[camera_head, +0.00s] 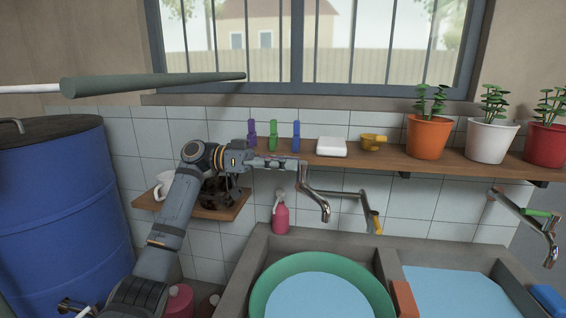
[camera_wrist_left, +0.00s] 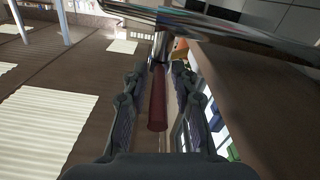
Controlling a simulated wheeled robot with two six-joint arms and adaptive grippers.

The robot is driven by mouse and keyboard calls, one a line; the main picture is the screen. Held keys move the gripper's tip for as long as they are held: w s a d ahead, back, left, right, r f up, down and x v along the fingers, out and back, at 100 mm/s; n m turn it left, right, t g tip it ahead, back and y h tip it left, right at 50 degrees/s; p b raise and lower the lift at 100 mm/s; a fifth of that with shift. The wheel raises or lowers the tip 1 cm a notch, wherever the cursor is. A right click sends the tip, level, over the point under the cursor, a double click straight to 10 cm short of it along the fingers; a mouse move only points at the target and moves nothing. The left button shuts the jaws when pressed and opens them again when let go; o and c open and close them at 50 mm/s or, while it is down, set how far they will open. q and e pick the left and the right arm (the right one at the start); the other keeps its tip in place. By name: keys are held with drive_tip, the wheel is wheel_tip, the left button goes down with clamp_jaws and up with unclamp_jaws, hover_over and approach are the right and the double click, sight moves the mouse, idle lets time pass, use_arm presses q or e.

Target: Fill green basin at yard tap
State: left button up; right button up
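The green basin (camera_head: 262,296) sits in the left part of the sink, with a flat pale-blue surface inside it that looks like water. A chrome tap (camera_head: 322,204) has its spout over the back of the basin, and no stream shows from it. My left gripper (camera_head: 272,162) is at the wall end of this tap. In the left wrist view, the open fingers (camera_wrist_left: 164,105) stand on both sides of a dark red tap handle (camera_wrist_left: 157,105), with a gap visible beside it. The chrome pipe (camera_wrist_left: 215,30) crosses beyond. My right gripper is not in view.
Yellow-handled (camera_head: 375,222) and green-handled (camera_head: 543,220) taps are to the right. A shelf (camera_head: 385,158) with pegs, soap and potted plants runs above. A pink bottle (camera_head: 281,217) stands behind the sink. A blue barrel (camera_head: 60,215) is at left.

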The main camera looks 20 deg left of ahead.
use_arm(q)
drive_tip(key=shift+o, duration=0.2)
drive_tip(key=shift+d, duration=0.25)
drive_tip(key=v, duration=1.2)
drive_tip(key=shift+r, duration=0.1)
